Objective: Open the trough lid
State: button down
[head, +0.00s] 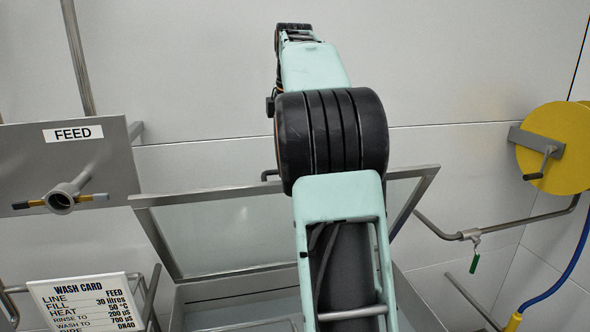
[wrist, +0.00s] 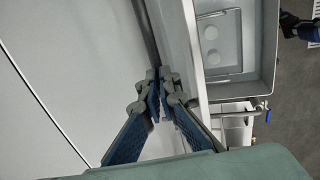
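The trough lid (head: 225,235), a clear panel in a grey metal frame, stands raised and tilted back in the head view. My arm crosses in front of its middle. Part of a dark handle shows at its upper edge, left of my arm. The trough (head: 425,312) lies below it, mostly cut off by the frame and my arm. In the wrist view, a grey basin (wrist: 268,75), seemingly the trough, is at the right. My gripper (wrist: 160,75) has its fingertips together beside a dark bar, with nothing visible held between them. The head view does not clearly show my fingers.
A FEED panel (head: 70,165) with a valve handle and a wash card (head: 88,300) are at the left. At the right are a yellow hose reel (head: 555,148), a blue hose (head: 560,275) and a wall pipe (head: 530,217). The wall is close behind the lid.

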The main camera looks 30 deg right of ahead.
jog(key=shift+w+f, duration=0.8)
jog(key=shift+w, duration=0.1)
jog(key=c, duration=2.7)
grip_release()
jog(key=shift+c, duration=0.2)
jog(key=o, duration=0.5)
jog(key=shift+d, duration=0.1)
jog(key=shift+o, duration=1.1)
jog(key=shift+w+d+f, duration=0.1)
jog(key=shift+w+f, duration=0.05)
jog(key=shift+w, duration=0.1)
jog(key=shift+w+d, duration=0.1)
jog(key=shift+w, duration=0.15)
jog(key=shift+d+v, duration=0.15)
jog(key=shift+v, duration=1.8)
jog(key=shift+d+v, duration=0.1)
jog(key=shift+v, duration=1.8)
